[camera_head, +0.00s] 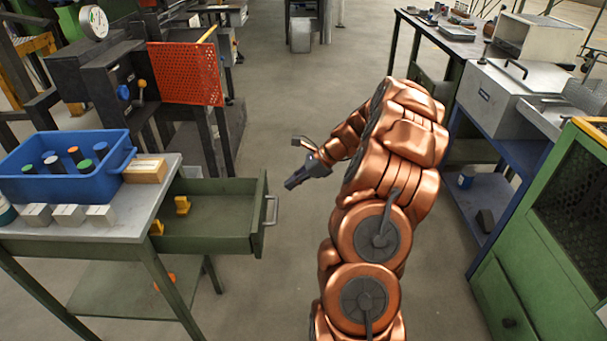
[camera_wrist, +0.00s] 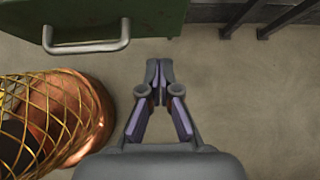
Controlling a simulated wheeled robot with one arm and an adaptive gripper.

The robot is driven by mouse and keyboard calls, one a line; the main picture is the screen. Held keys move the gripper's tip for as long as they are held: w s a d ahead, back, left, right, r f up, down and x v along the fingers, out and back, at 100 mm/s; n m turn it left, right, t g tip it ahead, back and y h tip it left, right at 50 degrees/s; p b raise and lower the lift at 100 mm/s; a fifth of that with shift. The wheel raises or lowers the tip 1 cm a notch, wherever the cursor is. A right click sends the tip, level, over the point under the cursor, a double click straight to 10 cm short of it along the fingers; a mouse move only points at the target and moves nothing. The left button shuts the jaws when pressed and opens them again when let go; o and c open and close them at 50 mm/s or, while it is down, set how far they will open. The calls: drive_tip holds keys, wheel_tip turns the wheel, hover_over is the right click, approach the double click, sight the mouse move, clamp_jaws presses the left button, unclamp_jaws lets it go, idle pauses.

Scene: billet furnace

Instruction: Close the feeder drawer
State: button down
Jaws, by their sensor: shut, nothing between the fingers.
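The green feeder drawer (camera_head: 215,214) is pulled out to the right from under the grey-topped workbench (camera_head: 140,212). Its metal handle (camera_head: 271,211) is on the drawer's right-hand front. In the wrist view the handle (camera_wrist: 86,38) and part of the drawer front (camera_wrist: 150,20) show at the upper left. My gripper (camera_wrist: 159,64) points forward there, its fingertips together, to the right of the handle and not touching it.
A blue bin (camera_head: 65,183) with several capped cylinders, a wooden block (camera_head: 145,170) and metal blocks (camera_head: 68,215) are on the workbench. A red mesh guard (camera_head: 188,74) stands behind. A green cabinet (camera_head: 550,230) is at the right. Floor between the benches is clear.

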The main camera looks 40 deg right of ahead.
sight(267, 192)
drive_tip(key=shift+w+a+f, duration=0.25)
drive_tip(key=shift+w+a, duration=0.6)
drive_tip(key=shift+a, duration=0.1)
drive_tip(key=shift+w+a+f, duration=0.2)
drive_tip(key=shift+w+a, duration=0.6)
drive_tip(key=shift+a, duration=0.1)
